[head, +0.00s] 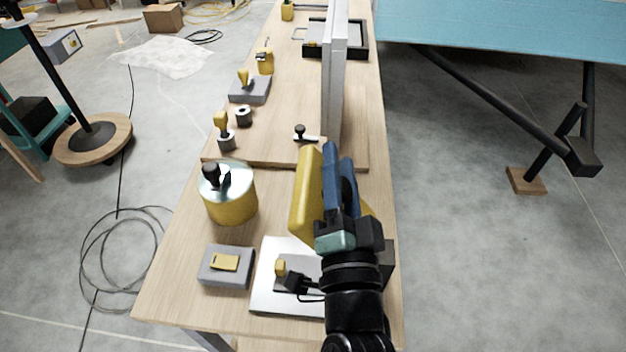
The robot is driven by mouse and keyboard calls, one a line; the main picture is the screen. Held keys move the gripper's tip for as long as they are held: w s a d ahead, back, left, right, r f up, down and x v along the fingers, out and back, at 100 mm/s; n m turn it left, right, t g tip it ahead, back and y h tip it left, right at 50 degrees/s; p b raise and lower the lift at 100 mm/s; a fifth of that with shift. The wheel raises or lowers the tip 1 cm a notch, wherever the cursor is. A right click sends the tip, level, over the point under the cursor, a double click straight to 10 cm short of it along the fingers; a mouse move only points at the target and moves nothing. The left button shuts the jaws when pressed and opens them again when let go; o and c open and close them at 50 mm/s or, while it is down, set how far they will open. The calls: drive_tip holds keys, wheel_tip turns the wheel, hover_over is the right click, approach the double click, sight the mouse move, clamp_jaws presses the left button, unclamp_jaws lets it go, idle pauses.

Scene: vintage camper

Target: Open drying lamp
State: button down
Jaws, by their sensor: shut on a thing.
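The drying lamp appears to be the unit with a yellow head (305,205) and a flat silver base plate (264,292) at the near right of the long wooden bench. The yellow head stands tilted up above the plate. My gripper (338,165), with blue fingers, is shut on the yellow head at its right side. My gripper and wrist hide part of the head, its hinge side and the right part of the base. A small yellow knob (280,267) and a black plug-like piece (295,283) sit on the plate.
A yellow canister (229,195) and a grey block with a yellow top (226,266) stand left of the lamp. A tall white panel (334,80) rises from the raised board (280,150) beyond it. Several small tools lie farther back.

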drive_tip(key=d+r+m+h, duration=0.2)
drive_tip(key=d+m, duration=0.5)
drive_tip(key=d, duration=0.2)
drive_tip(key=shift+t+b, duration=0.35)
drive_tip(key=shift+t, duration=0.05)
drive_tip(key=shift+c, duration=2.3)
unclamp_jaws()
drive_tip(key=shift+a, duration=0.1)
drive_tip(key=shift+s+f, duration=0.1)
drive_tip(key=shift+f, duration=0.05)
